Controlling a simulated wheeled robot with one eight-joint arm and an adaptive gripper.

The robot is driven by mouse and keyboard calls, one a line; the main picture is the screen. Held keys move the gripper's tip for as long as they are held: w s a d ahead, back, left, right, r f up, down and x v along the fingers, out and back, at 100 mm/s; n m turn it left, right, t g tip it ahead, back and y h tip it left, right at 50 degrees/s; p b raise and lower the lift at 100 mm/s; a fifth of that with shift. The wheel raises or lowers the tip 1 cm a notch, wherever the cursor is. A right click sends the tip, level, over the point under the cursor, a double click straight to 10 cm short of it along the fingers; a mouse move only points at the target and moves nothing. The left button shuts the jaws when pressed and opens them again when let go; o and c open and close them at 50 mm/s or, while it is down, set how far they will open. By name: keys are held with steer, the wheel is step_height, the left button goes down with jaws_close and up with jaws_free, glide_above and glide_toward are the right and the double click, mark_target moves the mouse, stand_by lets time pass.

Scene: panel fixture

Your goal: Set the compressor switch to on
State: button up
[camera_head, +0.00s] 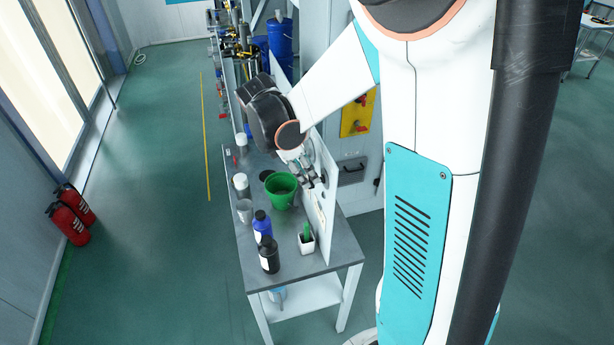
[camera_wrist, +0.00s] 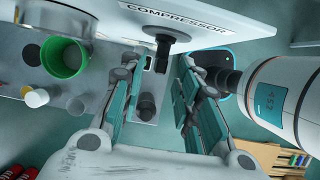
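The compressor switch (camera_wrist: 158,36) is a black round knob with a handle bar, mounted on the white panel under a "COMPRESSOR" label (camera_wrist: 180,16) in the wrist view. The handle bar points down in that picture; I cannot read any on or off mark. My gripper (camera_wrist: 162,68) is open, its two fingers apart on either side of the handle's lower end. I see no clear contact. In the head view my gripper (camera_head: 308,174) is close to the panel (camera_head: 321,205), above the table, and the switch is too hidden to make out.
A green bucket (camera_head: 281,191) stands on the grey table (camera_head: 301,273) below my gripper; it also shows in the wrist view (camera_wrist: 64,58).

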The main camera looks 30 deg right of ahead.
steer(key=shift+x, duration=1.2)
jaws_close()
